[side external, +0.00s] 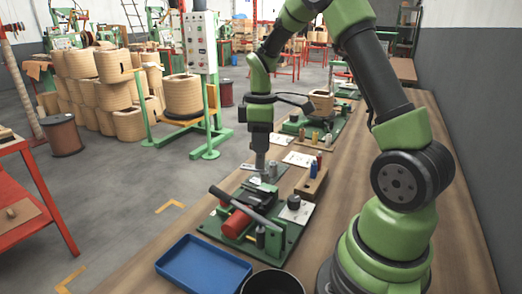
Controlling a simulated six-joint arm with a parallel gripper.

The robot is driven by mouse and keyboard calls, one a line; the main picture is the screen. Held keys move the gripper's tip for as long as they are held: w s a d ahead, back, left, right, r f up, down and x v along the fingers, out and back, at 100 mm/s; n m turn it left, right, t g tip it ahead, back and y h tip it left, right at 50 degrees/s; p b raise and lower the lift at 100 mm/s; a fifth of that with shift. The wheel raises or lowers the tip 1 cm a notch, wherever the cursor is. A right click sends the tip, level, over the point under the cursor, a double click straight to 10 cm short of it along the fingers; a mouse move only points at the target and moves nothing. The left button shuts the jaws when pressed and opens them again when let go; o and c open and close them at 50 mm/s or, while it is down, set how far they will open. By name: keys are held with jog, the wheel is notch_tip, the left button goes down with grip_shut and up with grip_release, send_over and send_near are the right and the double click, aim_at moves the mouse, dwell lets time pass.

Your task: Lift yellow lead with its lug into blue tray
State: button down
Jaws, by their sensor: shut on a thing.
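The blue tray (203,265) lies empty on the wooden bench at the front, near its left edge. My gripper (259,165) points straight down over the bench, behind the green-based press and well away from the tray. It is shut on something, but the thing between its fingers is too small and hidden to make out. I cannot pick out the yellow lead or its lug in this view.
A green-based press (245,222) with a long dark lever stands between my gripper and the tray. A black bowl (272,284) sits right of the tray.

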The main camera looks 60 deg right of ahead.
jog(key=shift+r, duration=0.85)
jog(key=s+a, duration=0.1)
jog(key=a, duration=2.1)
notch_tip(320, 180, down, 6)
jog(key=shift+a+f, duration=0.2)
jog(key=shift+f, duration=0.1)
jog(key=shift+h, duration=0.3)
jog(key=shift+f, duration=3.2)
